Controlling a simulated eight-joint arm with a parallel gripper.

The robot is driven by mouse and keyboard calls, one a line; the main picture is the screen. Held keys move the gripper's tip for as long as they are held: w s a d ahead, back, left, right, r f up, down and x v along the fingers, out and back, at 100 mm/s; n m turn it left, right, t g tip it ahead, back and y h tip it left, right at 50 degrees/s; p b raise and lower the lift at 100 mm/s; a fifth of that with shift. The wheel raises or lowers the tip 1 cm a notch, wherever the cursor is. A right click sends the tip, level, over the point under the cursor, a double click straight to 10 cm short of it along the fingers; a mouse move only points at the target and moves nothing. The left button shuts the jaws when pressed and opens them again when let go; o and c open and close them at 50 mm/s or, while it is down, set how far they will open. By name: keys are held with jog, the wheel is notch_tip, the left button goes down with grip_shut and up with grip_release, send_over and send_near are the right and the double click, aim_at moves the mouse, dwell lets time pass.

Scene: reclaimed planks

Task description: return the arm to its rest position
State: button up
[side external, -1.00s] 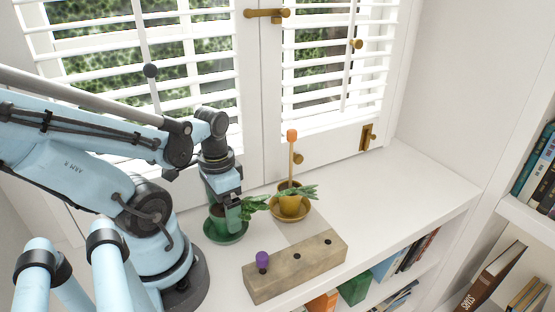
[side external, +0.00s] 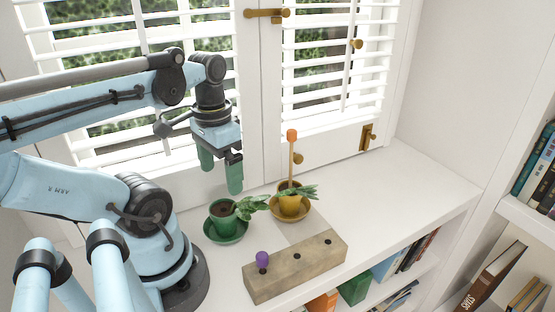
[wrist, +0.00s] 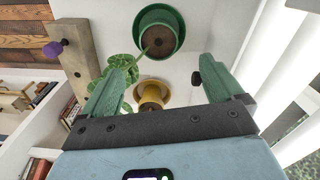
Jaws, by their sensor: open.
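My gripper (side external: 220,172) is raised above the shelf top, pointing down, with its green fingers apart and nothing between them. It hangs above and slightly behind the green pot (side external: 222,222), clear of it. In the wrist view my gripper (wrist: 160,85) shows its two fingers spread wide, with the green pot (wrist: 158,18) and the yellow pot (wrist: 152,92) beyond them. My arm is bent, with its forearm lifted in front of the window shutters.
The yellow pot (side external: 290,205) holds a plant and an orange-topped stake (side external: 291,150). A wooden block (side external: 295,268) with holes carries a purple-knobbed peg (side external: 262,259). White shutters (side external: 335,85) stand close behind. The shelf top (side external: 410,185) is clear at right.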

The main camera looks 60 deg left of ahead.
jog(key=shift+s+d+r+n, duration=0.1)
jog(key=shift+s+r+n, duration=0.1)
jog(key=shift+r, duration=0.4)
jog(key=shift+s+d+r+n, duration=0.1)
jog(key=shift+r+n, duration=0.1)
jog(key=shift+r, duration=0.35)
jog(key=shift+c, duration=0.2)
jog(key=m+g, duration=0.1)
jog(key=m, duration=0.3)
send_over(224, 211)
jog(key=d, duration=0.1)
jog(key=shift+w+d+f, duration=0.1)
jog(key=shift+d+f, duration=0.05)
jog(key=shift+f, duration=3.65)
jog(key=shift+a+f, duration=0.15)
jog(key=shift+f, duration=0.7)
jog(key=shift+a+f, duration=0.1)
jog(key=shift+f, duration=0.7)
jog(key=shift+s+f, duration=0.2)
jog(key=shift+f, duration=0.75)
